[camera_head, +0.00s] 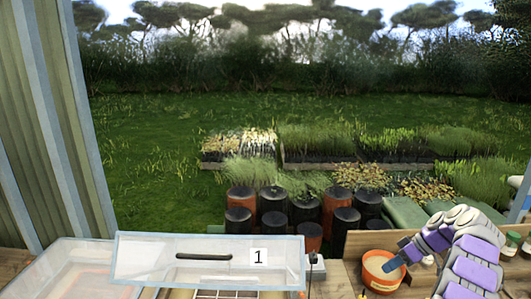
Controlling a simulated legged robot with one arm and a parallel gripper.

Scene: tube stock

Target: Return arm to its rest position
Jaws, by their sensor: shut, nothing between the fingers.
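My gripper (394,263) is at the lower right, at the end of my purple and grey arm. Its fingers are shut and hold nothing. In the picture its tip overlaps the right side of an orange pot (373,278) on the bench. I cannot tell how far above or in front of the pot it is. The arm is bent, with its upper joint raised above the bench.
A clear panel marked 1 (138,259), with a dark handle slot, stands at front centre beside a clear tray (62,262). A wooden board (356,243) edges the bench behind the pot. Dark and orange drums and plant trays lie beyond. A striped curtain (50,120) hangs left.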

